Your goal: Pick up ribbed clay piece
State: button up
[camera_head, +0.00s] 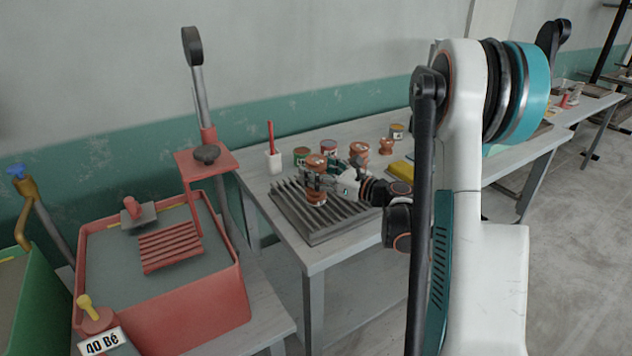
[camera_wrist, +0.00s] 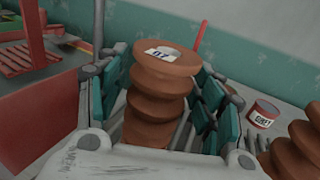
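A reddish-brown ribbed clay piece (camera_head: 316,161) with a small label on top stands upright over the slatted rack. In the wrist view the same ribbed clay piece (camera_wrist: 157,95) fills the space between my fingers. My gripper (camera_head: 325,181) reaches in from the right, with its fingers around the piece at mid-height. In the wrist view my gripper (camera_wrist: 160,100) has a teal finger pad close on either side of the piece. I cannot tell whether both pads touch it. The fingers hide part of its middle in the head view.
The dark slatted rack (camera_head: 295,220) lies on the grey table (camera_head: 262,182). A red tub (camera_head: 195,318) stands at left.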

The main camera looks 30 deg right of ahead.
jog(key=c, duration=1)
jog(key=shift+r, duration=0.1)
jog(key=shift+c, duration=0.2)
